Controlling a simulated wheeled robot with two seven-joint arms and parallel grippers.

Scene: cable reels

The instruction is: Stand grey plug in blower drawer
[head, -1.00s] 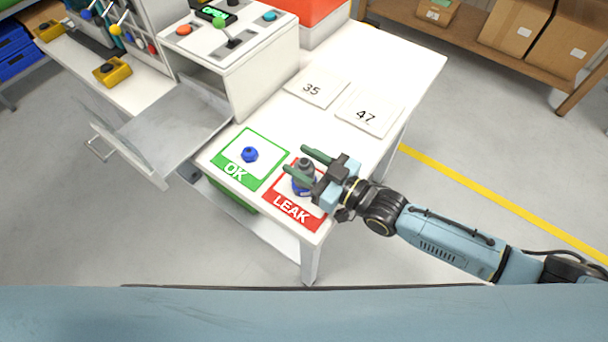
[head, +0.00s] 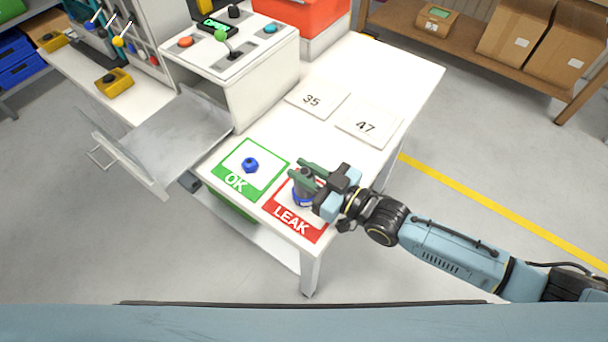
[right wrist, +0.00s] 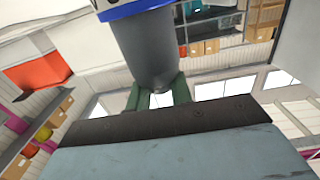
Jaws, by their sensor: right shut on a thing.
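The grey plug (head: 303,189), with a blue band low on it, stands upright on or just above the red LEAK card (head: 296,224). My right gripper (head: 306,171) has its green fingers shut on the plug's upper part, hiding some of it. In the right wrist view the grey plug (right wrist: 148,45) rises between the green fingers (right wrist: 158,96), its blue band at the top edge. The blower drawer (head: 172,138) is pulled out of the white blower box (head: 235,75) and looks empty. My left gripper is not in view.
A blue part (head: 250,165) sits on the green OK card (head: 235,185), between the plug and the drawer. White cards 35 (head: 318,88) and 47 (head: 385,118) lie behind. A red bin (head: 300,15) stands at the back. The right side of the table is clear.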

